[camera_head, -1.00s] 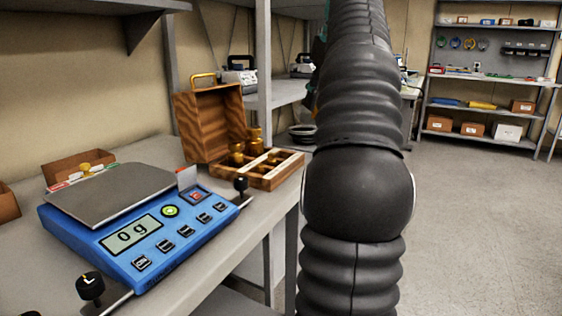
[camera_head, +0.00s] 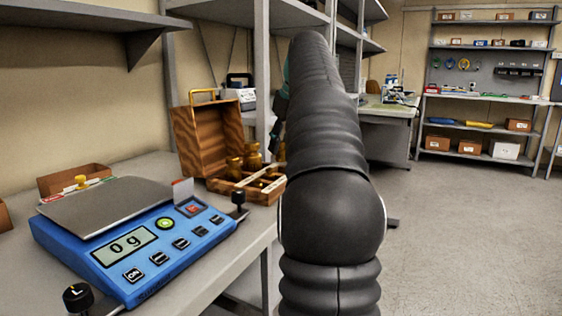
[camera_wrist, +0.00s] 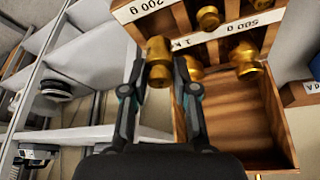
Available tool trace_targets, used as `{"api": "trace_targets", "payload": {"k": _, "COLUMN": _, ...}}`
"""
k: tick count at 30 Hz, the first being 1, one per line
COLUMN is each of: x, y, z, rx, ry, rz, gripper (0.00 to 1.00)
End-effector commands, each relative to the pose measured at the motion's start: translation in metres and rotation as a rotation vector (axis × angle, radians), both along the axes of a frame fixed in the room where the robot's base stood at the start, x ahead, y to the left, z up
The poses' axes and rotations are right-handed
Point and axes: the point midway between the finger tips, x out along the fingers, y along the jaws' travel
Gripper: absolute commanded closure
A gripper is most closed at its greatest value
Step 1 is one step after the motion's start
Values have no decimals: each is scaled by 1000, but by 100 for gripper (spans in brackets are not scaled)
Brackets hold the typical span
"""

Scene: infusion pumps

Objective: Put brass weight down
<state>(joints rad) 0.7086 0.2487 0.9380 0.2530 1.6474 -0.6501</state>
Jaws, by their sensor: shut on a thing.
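In the wrist view, my gripper (camera_wrist: 160,70) is shut on a brass weight (camera_wrist: 159,63) and holds it near the edge of the open wooden weight box (camera_wrist: 277,125). The box holds several other brass weights, one near the 500 g label (camera_wrist: 244,60). A large wooden compartment below is empty. In the head view, the box (camera_head: 205,140) stands with its lid raised, and brass weights (camera_head: 235,163) show inside. I cannot tell how high the held weight is.
A blue scale (camera_head: 140,240) reading 0 g stands on the bench, left of the box. A small cardboard box (camera_head: 75,178) is behind it. Open floor lies at the right.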

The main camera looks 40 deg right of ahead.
Motion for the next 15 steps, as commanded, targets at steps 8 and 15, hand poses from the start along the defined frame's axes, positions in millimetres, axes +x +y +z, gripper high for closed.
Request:
{"api": "trace_targets", "payload": {"k": 8, "x": 0, "y": 1, "z": -35, "rx": 0, "ry": 0, "rz": 0, "gripper": 100}}
{"api": "trace_targets", "payload": {"k": 15, "x": 0, "y": 0, "z": -39, "rx": -1, "ry": -2, "rz": 0, "gripper": 100}}
